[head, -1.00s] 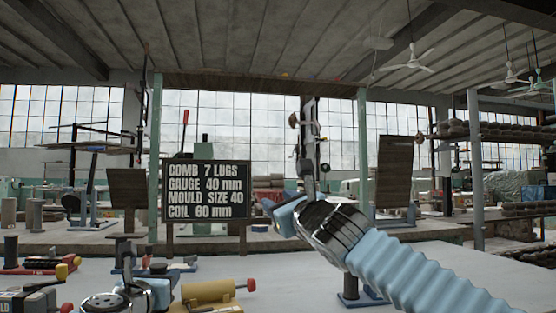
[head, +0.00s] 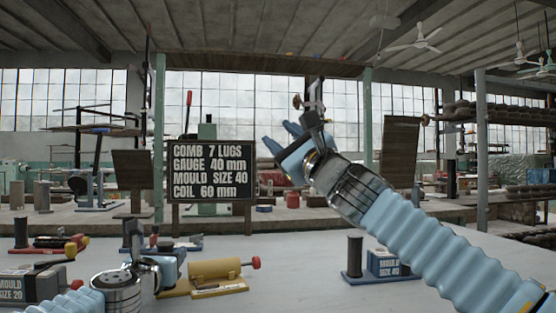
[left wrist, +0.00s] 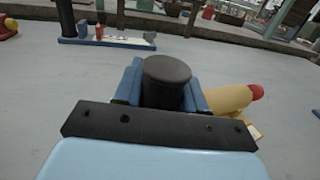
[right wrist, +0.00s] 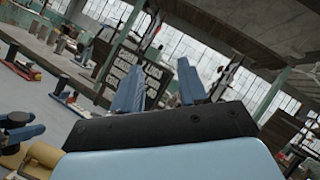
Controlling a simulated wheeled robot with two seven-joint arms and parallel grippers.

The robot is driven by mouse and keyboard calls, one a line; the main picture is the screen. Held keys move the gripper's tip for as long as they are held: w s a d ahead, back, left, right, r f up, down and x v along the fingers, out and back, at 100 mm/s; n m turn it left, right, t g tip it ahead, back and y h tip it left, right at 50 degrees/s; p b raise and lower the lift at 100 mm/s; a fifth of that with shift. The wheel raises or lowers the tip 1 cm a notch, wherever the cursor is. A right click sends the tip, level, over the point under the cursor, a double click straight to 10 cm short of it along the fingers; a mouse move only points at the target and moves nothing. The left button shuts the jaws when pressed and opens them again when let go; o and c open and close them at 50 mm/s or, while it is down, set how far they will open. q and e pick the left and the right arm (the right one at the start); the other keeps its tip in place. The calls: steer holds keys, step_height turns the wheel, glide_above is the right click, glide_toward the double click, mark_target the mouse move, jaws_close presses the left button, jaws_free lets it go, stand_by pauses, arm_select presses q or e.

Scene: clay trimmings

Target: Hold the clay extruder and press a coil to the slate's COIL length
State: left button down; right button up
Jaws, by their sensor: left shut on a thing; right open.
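The slate (head: 210,172) reads COMB 7 LUGS, GAUGE 40 mm, MOULD SIZE 40 and COIL 60 mm. The clay extruder (head: 212,270) looks to be the yellow barrel with a red knob, lying on a yellow base at front left. My left gripper (head: 150,262) is shut on an upright black post (left wrist: 166,82), which looks like its grip. The yellow barrel (left wrist: 230,98) sticks out to the right of the jaws in the left wrist view. The post's join to the barrel is hidden. No coil can be made out. My right gripper (head: 284,142) is raised, open and empty.
A MOULD SIZE 40 block (head: 386,264) and a black post (head: 354,256) stand right of centre, near my right arm. A grey MOULD SIZE 20 block (head: 25,287) and a red-based tool (head: 42,243) are at left.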

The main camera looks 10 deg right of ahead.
mark_target(258, 258)
steer(key=w+f+m+g+h, duration=0.1)
steer(key=f+m+g+h, duration=0.1)
steer(key=f, duration=0.6)
steer(key=w+a+f+m+g+h, duration=0.1)
steer(key=f+m+g+h, duration=0.1)
steer(key=f+m, duration=0.3)
steer(key=w+f+m+g+h, duration=0.1)
steer(key=f+m+g, duration=0.3)
steer(key=f, duration=0.6)
steer(key=shift+w+a+f+h, duration=0.15)
steer(key=shift+w+f+h, duration=0.15)
steer(key=shift+h, duration=0.5)
steer(key=x, duration=1)
steer(key=shift+a+f, duration=0.1)
steer(key=shift+f, duration=0.1)
steer(key=shift+w+f, duration=0.15)
steer(key=shift+w, duration=0.25)
jaws_close()
